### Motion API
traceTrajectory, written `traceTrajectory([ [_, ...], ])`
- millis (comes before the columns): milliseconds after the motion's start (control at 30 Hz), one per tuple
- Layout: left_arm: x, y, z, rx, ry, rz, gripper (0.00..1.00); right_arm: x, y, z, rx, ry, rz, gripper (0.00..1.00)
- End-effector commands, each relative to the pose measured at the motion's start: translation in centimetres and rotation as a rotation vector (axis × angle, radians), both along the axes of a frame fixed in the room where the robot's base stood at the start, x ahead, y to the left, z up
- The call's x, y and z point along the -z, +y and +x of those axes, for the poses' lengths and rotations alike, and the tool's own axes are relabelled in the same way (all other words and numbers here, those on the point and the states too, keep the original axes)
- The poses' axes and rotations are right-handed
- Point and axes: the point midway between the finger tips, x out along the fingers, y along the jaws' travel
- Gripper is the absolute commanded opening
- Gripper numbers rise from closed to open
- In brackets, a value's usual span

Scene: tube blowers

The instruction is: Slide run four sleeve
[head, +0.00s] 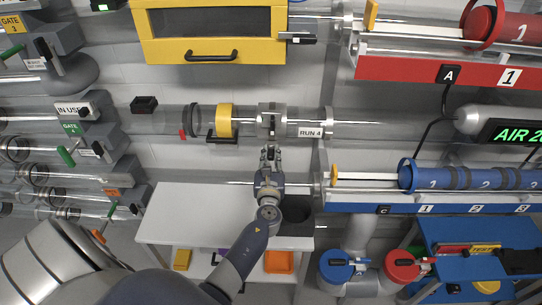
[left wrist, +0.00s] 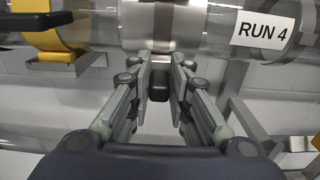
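The run four sleeve is a metal collar (head: 270,120) around the clear horizontal tube beside the RUN 4 label (head: 310,132). The collar fills the top middle of the left wrist view (left wrist: 160,25). A dark grip tab (left wrist: 158,85) hangs below it. Contact at the pads is hard to see. My right gripper is not in view.
A yellow clamp (head: 224,120) with a dark handle sits on the tube left of the collar. A yellow-framed cabinet (head: 212,57) is above. A white table (head: 190,205) is below, and a blue rail unit (head: 350,208) is at right. Clear tubes crowd the left.

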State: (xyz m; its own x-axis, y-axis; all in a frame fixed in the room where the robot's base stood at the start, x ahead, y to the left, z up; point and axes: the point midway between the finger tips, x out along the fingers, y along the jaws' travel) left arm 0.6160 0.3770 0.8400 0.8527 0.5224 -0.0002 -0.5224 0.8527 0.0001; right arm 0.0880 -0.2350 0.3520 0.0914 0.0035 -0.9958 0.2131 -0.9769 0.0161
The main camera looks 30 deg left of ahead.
Motion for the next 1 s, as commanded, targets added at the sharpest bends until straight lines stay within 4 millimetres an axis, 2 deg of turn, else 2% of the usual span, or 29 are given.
traceTrajectory([
  [267,0.0,0.3,-0.2,-0.001,0.001,0.001,0.00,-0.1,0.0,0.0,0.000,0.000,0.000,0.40],
  [533,0.0,3.9,-2.4,-0.005,0.002,0.006,0.00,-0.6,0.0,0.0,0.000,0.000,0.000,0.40],
  [833,0.0,4.5,-2.7,-0.009,0.001,0.002,0.00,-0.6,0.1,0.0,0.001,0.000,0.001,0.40],
  [867,0.0,4.5,-2.7,-0.009,0.001,0.002,0.21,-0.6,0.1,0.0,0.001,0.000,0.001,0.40],
  [900,0.0,4.5,-2.7,-0.009,0.001,0.002,0.30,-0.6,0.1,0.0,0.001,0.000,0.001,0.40],
  [933,0.0,4.5,-2.7,-0.008,0.001,0.002,0.37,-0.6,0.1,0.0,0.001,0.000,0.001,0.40],
  [1000,0.0,4.4,-2.7,-0.007,0.001,0.002,0.37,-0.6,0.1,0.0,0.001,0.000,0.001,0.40],
])
